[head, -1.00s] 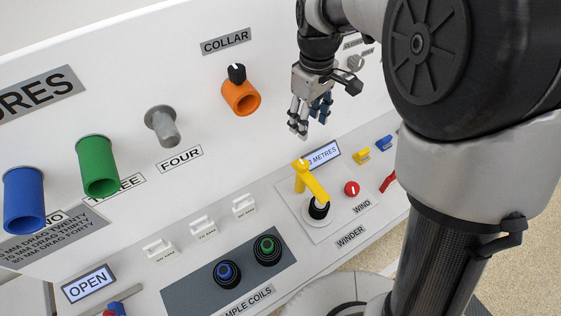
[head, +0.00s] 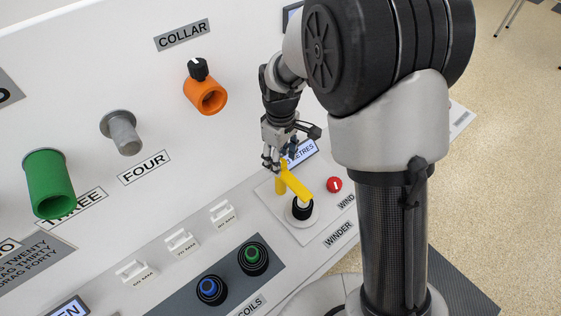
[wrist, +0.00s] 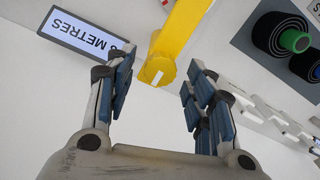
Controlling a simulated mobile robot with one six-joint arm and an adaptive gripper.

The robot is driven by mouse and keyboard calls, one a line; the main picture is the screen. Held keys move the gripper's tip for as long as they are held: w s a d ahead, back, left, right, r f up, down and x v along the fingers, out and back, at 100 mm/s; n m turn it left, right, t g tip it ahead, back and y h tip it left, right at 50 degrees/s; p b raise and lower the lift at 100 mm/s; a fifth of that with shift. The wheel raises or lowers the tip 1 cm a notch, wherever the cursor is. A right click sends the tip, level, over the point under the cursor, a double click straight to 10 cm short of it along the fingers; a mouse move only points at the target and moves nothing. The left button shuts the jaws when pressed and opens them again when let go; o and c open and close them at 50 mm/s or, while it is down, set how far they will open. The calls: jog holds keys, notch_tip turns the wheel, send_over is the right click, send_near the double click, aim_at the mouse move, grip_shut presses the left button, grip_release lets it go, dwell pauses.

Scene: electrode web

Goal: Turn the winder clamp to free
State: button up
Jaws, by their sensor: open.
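The winder has a yellow crank arm (head: 295,183) above a black and white hub (head: 302,208) on a white plate. In the wrist view the yellow arm (wrist: 182,30) comes in from the top. Its near end carries a yellow knob (wrist: 160,70) with a white line, probably the clamp; any label for its positions is not visible. My gripper (head: 275,166) is at the far end of the crank arm. In the wrist view my gripper (wrist: 157,85) is open, and the knob lies between its blue-padded fingers, apart from both. The fingers partly hide this end in the head view.
A red knob (head: 334,185) sits right of the winder hub. A metres display (head: 301,152) is behind the crank; it is left of my fingers in the wrist view (wrist: 85,38). Sample coils, green (head: 253,257) and blue (head: 211,290), stand on a grey panel at front left.

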jog(key=shift+f, duration=0.45)
grip_shut()
dwell(0.4)
